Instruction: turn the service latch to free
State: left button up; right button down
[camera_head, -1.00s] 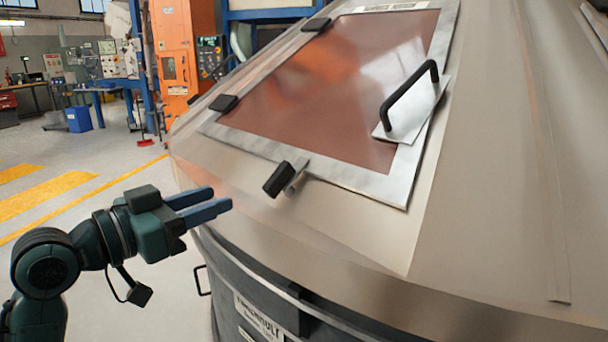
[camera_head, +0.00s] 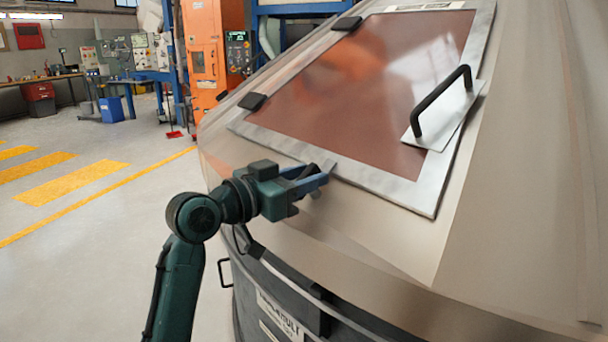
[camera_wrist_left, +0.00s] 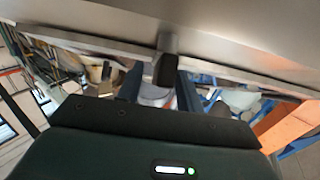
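The service latch, a small black handle on a grey mount, sits at the lower edge of the hatch frame. In the head view my left gripper (camera_head: 316,182) is at the latch and mostly covers it. In the left wrist view the black latch handle (camera_wrist_left: 166,70) stands between the two fingers of the left gripper (camera_wrist_left: 160,88). The right finger is close beside the handle, and a gap shows between the handle and the left finger, so the gripper looks open around it. My right gripper is not in view.
The hatch has a reddish-brown panel (camera_head: 350,90) and a grey frame (camera_head: 388,192). A black pull handle (camera_head: 440,100) stands on its right side. The sloping metal housing (camera_head: 510,190) lies around it. Open floor (camera_head: 90,255) is at the left, with an orange cabinet (camera_head: 208,60) behind.

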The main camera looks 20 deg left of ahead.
pick_arm(q)
jog(key=shift+c, duration=1.4)
grip_shut()
